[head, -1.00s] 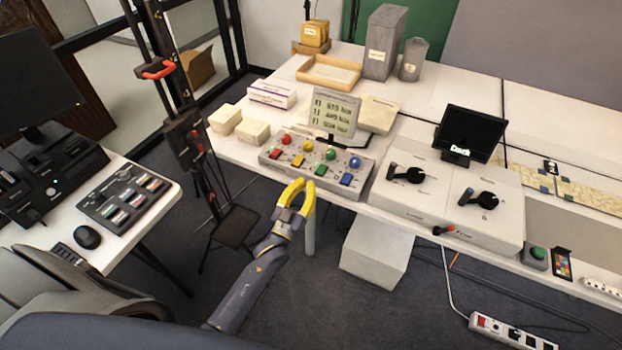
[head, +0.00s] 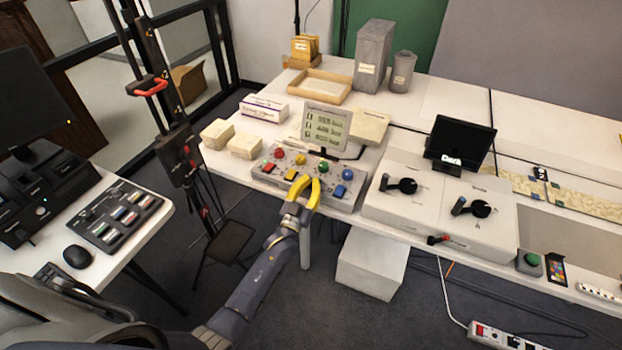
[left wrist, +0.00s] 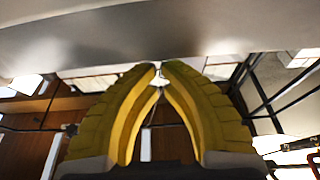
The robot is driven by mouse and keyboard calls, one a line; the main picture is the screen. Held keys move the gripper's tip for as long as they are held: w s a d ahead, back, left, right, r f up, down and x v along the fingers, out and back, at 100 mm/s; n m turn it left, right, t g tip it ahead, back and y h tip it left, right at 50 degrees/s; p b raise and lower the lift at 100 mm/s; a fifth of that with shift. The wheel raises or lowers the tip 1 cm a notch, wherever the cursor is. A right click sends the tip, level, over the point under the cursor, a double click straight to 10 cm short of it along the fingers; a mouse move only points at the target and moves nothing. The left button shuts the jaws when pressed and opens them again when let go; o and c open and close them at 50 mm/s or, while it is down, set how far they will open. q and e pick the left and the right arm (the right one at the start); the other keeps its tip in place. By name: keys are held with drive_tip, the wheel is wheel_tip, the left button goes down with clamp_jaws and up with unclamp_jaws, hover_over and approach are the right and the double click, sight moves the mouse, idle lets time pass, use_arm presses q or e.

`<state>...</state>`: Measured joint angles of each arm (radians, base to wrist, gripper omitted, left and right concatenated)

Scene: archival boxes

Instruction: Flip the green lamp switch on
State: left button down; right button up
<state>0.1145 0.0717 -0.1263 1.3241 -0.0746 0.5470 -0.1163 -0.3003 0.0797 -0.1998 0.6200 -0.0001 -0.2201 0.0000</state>
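The grey control panel (head: 262,179) lies on the front edge of the long table. It carries a red, a yellow, a green and a blue lamp, with coloured switches in front. The green lamp (head: 323,167) stands just beyond my left gripper (head: 309,180); I cannot tell whether it is lit. The green switch is hidden behind the yellow fingers. The blue switch (head: 340,191) is to their right and the yellow switch (head: 291,175) to their left. My left gripper also shows in the left wrist view (left wrist: 160,66), fingertips together with nothing between them. My right gripper is out of view.
A display (head: 326,122) stands behind the panel. A lever unit (head: 425,216) is to its right and small white boxes (head: 245,146) to its left. A white block (head: 372,262) stands on the floor below the table. A tripod stand (head: 183,160) is left of my arm.

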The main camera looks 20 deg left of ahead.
use_arm(q)
drive_tip(key=shift+f, duration=0.1)
idle(0.3)
drive_tip(key=shift+s+f, duration=0.1)
drive_tip(key=shift+f, duration=0.3)
drive_tip(key=shift+r, duration=0.1)
drive_tip(key=r, duration=0.3)
drive_tip(key=shift+s+r, duration=0.25)
drive_tip(key=shift+r, duration=0.1)
drive_tip(key=f+v, duration=0.1)
drive_tip(key=v, duration=0.9)
drive_tip(key=shift+w, duration=0.25)
drive_tip(key=shift+f, duration=0.1)
drive_tip(key=shift+f, duration=0.1)
